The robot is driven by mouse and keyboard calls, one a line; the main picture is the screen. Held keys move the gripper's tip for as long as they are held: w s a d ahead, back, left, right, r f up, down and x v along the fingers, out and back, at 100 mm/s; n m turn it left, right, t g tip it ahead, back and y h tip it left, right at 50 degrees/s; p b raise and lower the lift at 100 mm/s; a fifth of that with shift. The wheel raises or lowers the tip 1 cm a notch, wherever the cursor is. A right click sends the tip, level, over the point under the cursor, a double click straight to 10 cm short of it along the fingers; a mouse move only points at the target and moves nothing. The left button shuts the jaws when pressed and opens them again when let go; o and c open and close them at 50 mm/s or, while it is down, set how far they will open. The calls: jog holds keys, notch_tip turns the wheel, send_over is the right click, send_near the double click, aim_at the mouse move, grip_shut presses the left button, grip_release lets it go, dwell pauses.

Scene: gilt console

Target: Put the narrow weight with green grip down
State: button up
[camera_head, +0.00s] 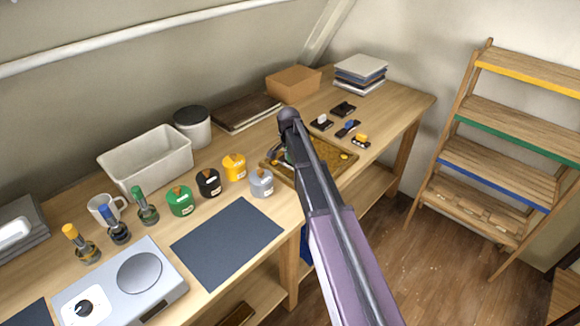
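My gripper (278,155) is at the far end of my arm, low over the wooden tray (312,178) with a golden-brown inside. My own arm hides most of it, so its fingers cannot be made out. A small green patch shows beside it, perhaps the green grip of the narrow weight; the rest of that thing is hidden, and I cannot tell whether it is held or touches the tray. A separate green-topped, narrow-necked object (145,207) stands at the left, beside the mug.
Small dark pieces with white (321,122), blue (347,128) and yellow (360,141) tops lie right of the tray. Several lidded pots, including a grey one (261,184), stand left of it. A dark mat (227,242) is bare. A shelf rack (500,145) stands right.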

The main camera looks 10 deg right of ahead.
aim_at(288, 164)
jog(key=shift+w+a+f+b, duration=0.15)
jog(key=shift+w+f+b, duration=0.05)
jog(key=shift+f+b, duration=0.3)
jog(key=shift+w+a+f+b, duration=0.15)
jog(key=shift+f+b, duration=0.3)
jog(key=shift+f, duration=0.05)
jog(key=shift+f+b, duration=0.85)
jog(key=shift+f, duration=0.15)
jog(key=o, duration=1.3)
jog(key=shift+r, duration=0.25)
notch_tip(288, 164, up, 12)
jog(key=a+p, duration=0.1)
jog(key=p, duration=1.1)
jog(key=shift+s, duration=0.45)
jog(key=shift+a+f, duration=0.1)
jog(key=s+n+y, duration=0.1)
jog(key=s+n, duration=0.9)
jog(key=s, duration=1.8)
jog(key=shift+d+n+g, duration=0.4)
jog(key=shift+d, duration=0.05)
